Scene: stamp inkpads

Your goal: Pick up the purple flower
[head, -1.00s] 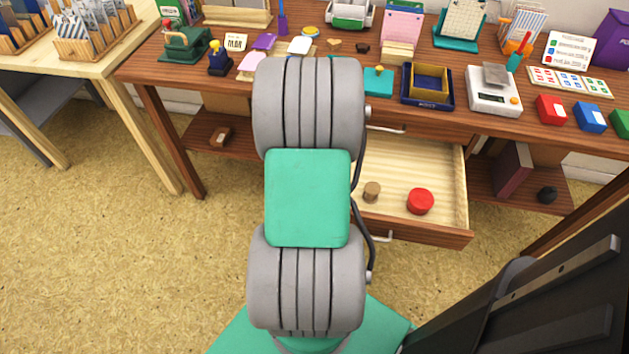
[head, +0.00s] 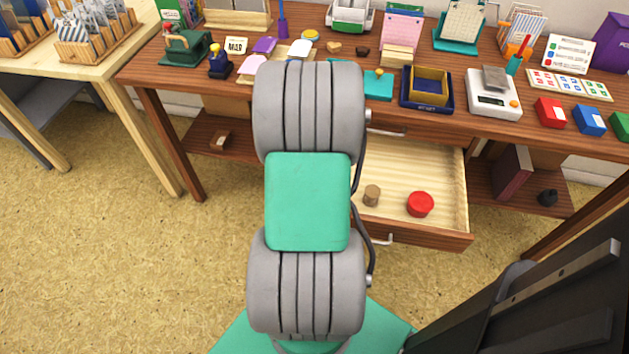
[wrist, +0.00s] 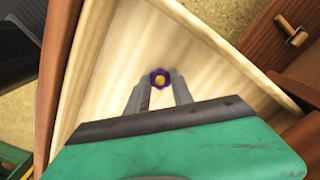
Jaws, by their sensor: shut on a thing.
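The purple flower (wrist: 160,77), with a yellow centre, shows in the wrist view between the fingertips of my gripper (wrist: 159,83). My gripper is shut on it. Behind the flower is the pale wooden bottom of the open drawer (wrist: 215,72). The drawer also shows in the head view (head: 440,170), below the desk. In the head view my own arm hides the gripper and the flower. I cannot tell from these views how high the flower is above the drawer bottom.
In the head view a red round thing (head: 420,204) and a small brown cylinder (head: 372,195) stand in the drawer. The desk top (head: 300,24) above is crowded with stationery, including a white scale (head: 494,98) and a blue tray (head: 428,104). The floor at left is clear.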

